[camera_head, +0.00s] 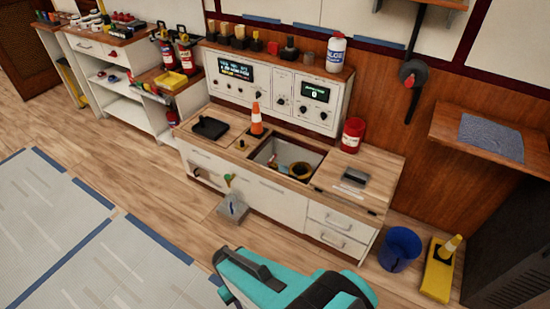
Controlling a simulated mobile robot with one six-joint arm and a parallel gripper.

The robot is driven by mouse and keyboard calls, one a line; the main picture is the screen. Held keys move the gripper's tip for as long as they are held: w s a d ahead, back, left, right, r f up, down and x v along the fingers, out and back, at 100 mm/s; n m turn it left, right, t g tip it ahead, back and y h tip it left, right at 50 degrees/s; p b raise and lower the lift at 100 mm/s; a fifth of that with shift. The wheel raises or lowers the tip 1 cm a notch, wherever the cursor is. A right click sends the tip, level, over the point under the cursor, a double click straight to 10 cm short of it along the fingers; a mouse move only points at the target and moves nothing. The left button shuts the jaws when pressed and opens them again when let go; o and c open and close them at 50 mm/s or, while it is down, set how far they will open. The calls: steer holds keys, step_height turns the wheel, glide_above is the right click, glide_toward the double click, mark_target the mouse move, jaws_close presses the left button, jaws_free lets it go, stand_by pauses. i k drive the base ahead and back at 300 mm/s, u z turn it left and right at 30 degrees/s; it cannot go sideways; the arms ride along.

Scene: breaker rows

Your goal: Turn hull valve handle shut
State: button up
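I cannot tell for certain which part is the hull valve handle. An open well (264,150) is set in the wooden counter, with a yellow ring-shaped part (299,170) and a pale part inside it, too small to make out. A small green fitting (229,179) stands in front of the cabinet, above a grey box (232,209) near the floor. A dark round fitting with a red middle (412,74) is on the wooden wall at the right. My teal and black arm shows at the bottom centre, apart from the counter. My gripper's fingertips do not show.
An orange cone (256,119), a red canister (353,135) and a black tray (210,128) stand on the counter. A blue bucket (399,250) and a yellow wedge-shaped object (438,272) stand on the floor at right. The floor at left is open.

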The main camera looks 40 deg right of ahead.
mark_target(272, 160)
steer(key=i, duration=0.95)
steer(key=u, duration=0.05)
